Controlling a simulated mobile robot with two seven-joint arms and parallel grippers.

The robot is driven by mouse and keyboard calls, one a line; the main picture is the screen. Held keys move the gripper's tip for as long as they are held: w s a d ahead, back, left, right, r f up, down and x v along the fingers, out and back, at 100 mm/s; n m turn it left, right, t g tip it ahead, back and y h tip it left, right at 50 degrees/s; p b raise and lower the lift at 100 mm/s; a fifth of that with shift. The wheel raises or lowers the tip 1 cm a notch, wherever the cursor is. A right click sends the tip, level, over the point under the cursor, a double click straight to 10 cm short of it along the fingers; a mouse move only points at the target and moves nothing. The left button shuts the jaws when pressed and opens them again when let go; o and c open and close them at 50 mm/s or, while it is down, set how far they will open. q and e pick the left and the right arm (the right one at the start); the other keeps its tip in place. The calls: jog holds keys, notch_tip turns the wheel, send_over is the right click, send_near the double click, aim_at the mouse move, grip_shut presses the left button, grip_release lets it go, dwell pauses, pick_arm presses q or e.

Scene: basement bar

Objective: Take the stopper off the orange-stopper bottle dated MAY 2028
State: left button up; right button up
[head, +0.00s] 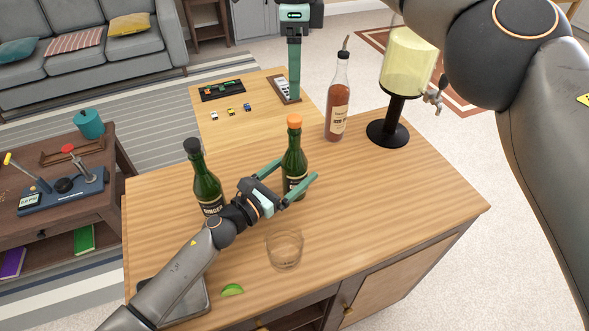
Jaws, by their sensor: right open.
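The green bottle (294,160) with an orange stopper (294,122) stands upright on the wooden counter (400,195); its date is too small to read. My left gripper (298,170) has its teal fingers on both sides of the bottle's lower body and appears shut on it, partly covering the label. My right gripper (294,98) points down from the top edge, beyond and above the stopper in the picture, apart from it. It is open and empty; its fingers line up, so they look like one.
A green bottle with a black stopper (204,178) stands left of my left gripper. A pourer bottle (338,108) and a drink dispenser (408,62) stand right. A glass (285,250), lime wedge (232,290) and grey tray (195,305) are near the front. The counter's right side is clear.

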pick_arm(q)
grip_shut()
dwell(0.5)
